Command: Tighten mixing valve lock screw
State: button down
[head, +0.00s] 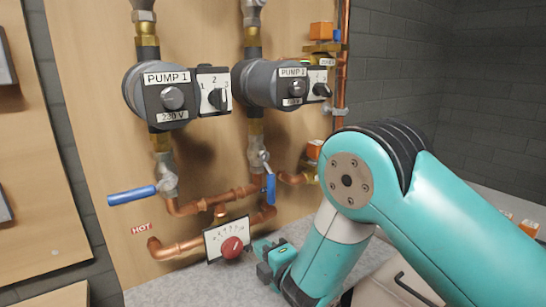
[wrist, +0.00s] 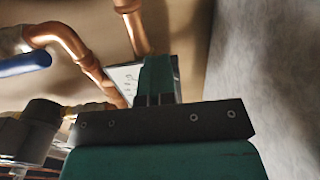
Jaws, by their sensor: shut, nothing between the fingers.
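The mixing valve has a white scale plate (head: 214,243) and a round red knob (head: 232,247), low on the wooden panel among copper pipes. I cannot make out the lock screw in either view. My gripper (head: 262,247) is shut and empty, just right of the red knob and the plate. In the wrist view my closed fingers (wrist: 157,78) stand in front of the white plate (wrist: 122,77) and cover part of it. The red knob is hidden there. I cannot tell whether the fingers touch the valve.
A blue lever (head: 132,195) points left, and another blue handle (head: 270,187) hangs above my gripper. Copper pipes (head: 178,248) run beside the valve. A grey surface (head: 170,290) lies below.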

jog(key=shift+w+a+b, duration=0.1)
jog(key=shift+w+b, duration=0.2)
jog(key=shift+b, duration=0.55)
dwell(0.6)
jog(key=shift+w+d+f, duration=0.1)
jog(key=shift+w+d, duration=0.1)
jog(key=shift+d, duration=0.1)
jog(key=shift+s+a+b, duration=0.2)
jog(key=shift+s+b, duration=0.05)
jog(key=shift+b, duration=0.1)
jog(key=shift+a, duration=0.1)
jog(key=shift+s+a+f, duration=0.1)
jog(key=shift+s+a, duration=0.2)
jog(key=shift+s, duration=0.05)
jog(key=shift+d, duration=0.15)
